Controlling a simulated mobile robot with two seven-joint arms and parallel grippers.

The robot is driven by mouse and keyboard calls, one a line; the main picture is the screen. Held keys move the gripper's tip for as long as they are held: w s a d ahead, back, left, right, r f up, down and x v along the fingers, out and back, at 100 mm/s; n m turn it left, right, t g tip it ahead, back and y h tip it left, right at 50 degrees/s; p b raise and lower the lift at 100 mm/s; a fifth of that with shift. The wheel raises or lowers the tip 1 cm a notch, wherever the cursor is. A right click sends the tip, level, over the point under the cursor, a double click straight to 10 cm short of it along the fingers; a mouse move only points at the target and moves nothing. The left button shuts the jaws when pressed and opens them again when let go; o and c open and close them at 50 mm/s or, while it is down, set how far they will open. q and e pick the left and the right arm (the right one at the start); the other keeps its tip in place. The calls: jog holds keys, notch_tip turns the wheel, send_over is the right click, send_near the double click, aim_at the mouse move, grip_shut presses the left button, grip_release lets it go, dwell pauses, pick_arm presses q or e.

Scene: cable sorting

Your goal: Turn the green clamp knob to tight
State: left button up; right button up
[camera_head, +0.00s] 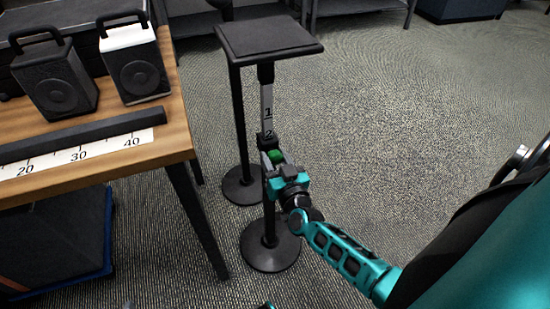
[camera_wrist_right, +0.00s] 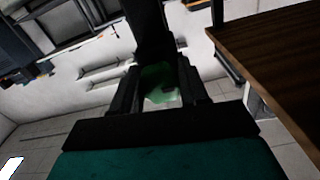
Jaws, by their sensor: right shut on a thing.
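The green clamp knob (camera_head: 275,156) sits on the upright of a black stand, just below a pale scale marked 1 and 2 (camera_head: 267,112). My right gripper (camera_head: 274,160) reaches it from the front right and is shut on the knob. In the right wrist view the green knob (camera_wrist_right: 160,83) lies between the two dark fingers (camera_wrist_right: 162,90), partly hidden by them. Whether the knob is at tight cannot be read from these views.
The stand carries a flat black top (camera_head: 265,37) on round floor bases (camera_head: 270,248). A wooden table (camera_head: 176,133) with a ruler strip (camera_head: 85,151) and two speakers (camera_head: 57,80) stands close on the left. The carpet on the right is clear.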

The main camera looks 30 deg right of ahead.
jog(key=m, duration=0.9)
jog(key=shift+a, duration=0.1)
jog(key=m, duration=0.4)
jog(key=shift+b, duration=0.4)
jog(key=m+b, duration=0.1)
jog(key=m, duration=0.3)
jog(key=shift+m, duration=0.7)
jog(key=shift+r, duration=0.1)
jog(key=shift+m, duration=0.3)
jog(key=o, duration=1)
